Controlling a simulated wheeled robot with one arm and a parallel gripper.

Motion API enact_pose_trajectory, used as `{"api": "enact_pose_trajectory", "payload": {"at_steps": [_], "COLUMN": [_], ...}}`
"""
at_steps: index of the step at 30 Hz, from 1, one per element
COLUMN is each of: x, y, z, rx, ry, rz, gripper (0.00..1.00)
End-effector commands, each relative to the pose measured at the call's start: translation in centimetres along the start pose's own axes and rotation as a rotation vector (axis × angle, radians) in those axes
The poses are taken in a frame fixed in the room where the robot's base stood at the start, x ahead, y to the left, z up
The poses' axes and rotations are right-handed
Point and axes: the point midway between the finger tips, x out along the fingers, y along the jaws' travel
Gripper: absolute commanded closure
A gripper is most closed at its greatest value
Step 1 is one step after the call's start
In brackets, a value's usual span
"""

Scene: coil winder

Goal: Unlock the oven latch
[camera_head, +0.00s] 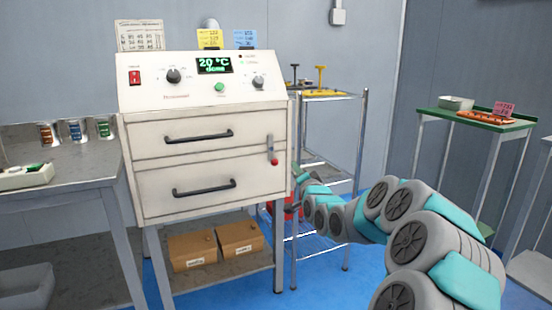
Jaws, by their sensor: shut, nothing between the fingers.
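The oven (155,155) is a white cabinet on a stand, with two black-handled drawers and a sloped control panel. Its display reads 20 °C and "done". The oven latch (271,148) is a small upright lever with a red knob at its lower end, on the right side of the front. My gripper (297,172) is shut and empty, just right of the oven's front right edge, slightly lower than the red knob. It appears apart from the latch. The fingers are small in this view and partly hard to make out.
Behind my arm stands a metal wire rack (325,97) with yellow items on top. A metal bench (75,167) adjoins the oven on the left. Two cardboard boxes (192,250) sit on the shelf below. A green-topped table (475,119) stands at right. Blue floor shows between.

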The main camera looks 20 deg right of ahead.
Motion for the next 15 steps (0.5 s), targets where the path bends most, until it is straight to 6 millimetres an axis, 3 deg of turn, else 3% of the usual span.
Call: {"api": "enact_pose_trajectory", "payload": {"at_steps": [4, 15], "x": [0.22, 0.4], "y": [0.23, 0.2], "z": [-1.12, -1.09], "rx": [0.015, 0.015], "ry": [0.033, 0.032], "rz": [-0.021, -0.021], "gripper": [1.0, 1.0]}}
